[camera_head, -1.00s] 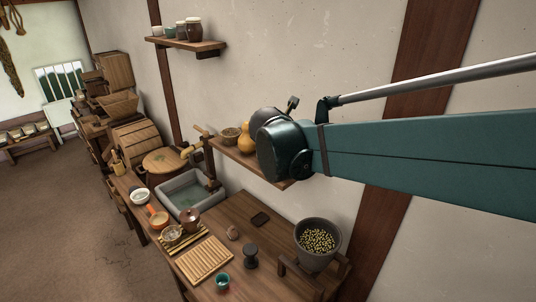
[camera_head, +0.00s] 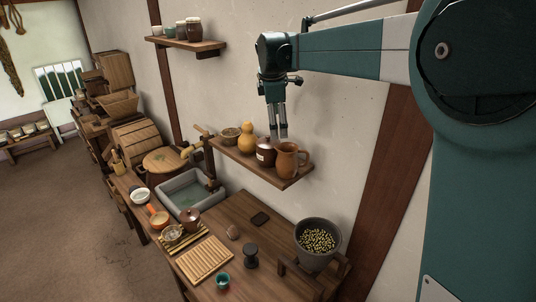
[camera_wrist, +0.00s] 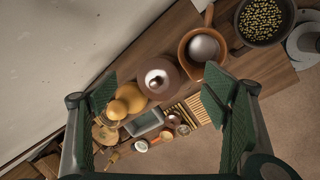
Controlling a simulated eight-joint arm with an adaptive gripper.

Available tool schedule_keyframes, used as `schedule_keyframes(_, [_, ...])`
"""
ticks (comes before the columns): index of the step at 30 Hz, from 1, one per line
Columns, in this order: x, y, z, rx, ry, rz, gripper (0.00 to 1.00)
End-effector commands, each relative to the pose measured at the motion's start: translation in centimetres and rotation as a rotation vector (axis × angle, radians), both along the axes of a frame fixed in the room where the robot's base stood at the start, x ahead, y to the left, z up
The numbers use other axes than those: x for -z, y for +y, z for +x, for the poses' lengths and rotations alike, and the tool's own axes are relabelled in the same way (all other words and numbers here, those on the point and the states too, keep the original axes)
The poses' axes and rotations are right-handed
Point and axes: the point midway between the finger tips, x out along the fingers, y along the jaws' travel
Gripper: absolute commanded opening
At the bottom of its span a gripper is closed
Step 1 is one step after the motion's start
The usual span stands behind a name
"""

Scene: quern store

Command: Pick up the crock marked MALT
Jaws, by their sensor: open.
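A dark brown lidded crock (camera_head: 264,155) with a pale label stands on the lower wall shelf (camera_head: 251,168), between a yellow gourd and an orange-brown jug. Its lettering is too small to read. In the wrist view a brown lidded crock (camera_wrist: 157,83) with a pale knob lies between my fingers in the picture, seen from above. My gripper (camera_head: 279,134) points down, open and empty, just above the crock and jug. In the wrist view, its fingers (camera_wrist: 162,100) are spread wide. Several small jars (camera_head: 193,30) stand on the upper shelf; their markings are unreadable.
The wall is close behind the shelf. Below, a table (camera_head: 222,235) holds a grey bucket (camera_head: 318,242), a slatted board (camera_head: 204,258) and small vessels.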

Motion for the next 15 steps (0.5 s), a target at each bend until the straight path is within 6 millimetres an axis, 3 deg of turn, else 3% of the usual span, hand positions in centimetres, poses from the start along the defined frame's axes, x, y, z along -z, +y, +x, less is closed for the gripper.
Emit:
schedule_keyframes(4, [-0.3,0.8,1.4,0.088,0.086,0.083,0.75])
schedule_keyframes(15, [-1.1,2.1,2.6,0.202,0.214,0.198,0.75])
